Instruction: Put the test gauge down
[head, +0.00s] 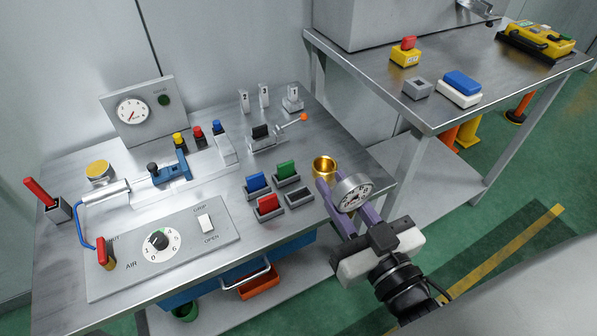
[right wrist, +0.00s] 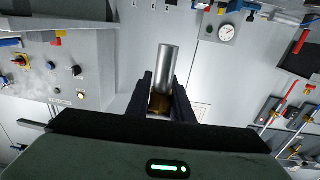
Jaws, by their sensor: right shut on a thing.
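The test gauge (head: 353,191), a grey round body with a white dial, sits between the purple fingers of my right gripper (head: 346,196) in the head view. The gripper is shut on it at the front right edge of the workbench. In the right wrist view a grey cylinder (right wrist: 167,66) with a brass part (right wrist: 160,103) shows between the dark fingers (right wrist: 161,92). A gold ring-shaped cup (head: 324,167) appears just beyond the fingertips. I cannot tell whether the gauge touches it or the bench. My left gripper is not in view.
The workbench (head: 345,141) carries blue, green and red blocks in dark trays (head: 269,206), an air panel (head: 190,262), a fixture (head: 168,172) and an upright dial panel (head: 137,113).

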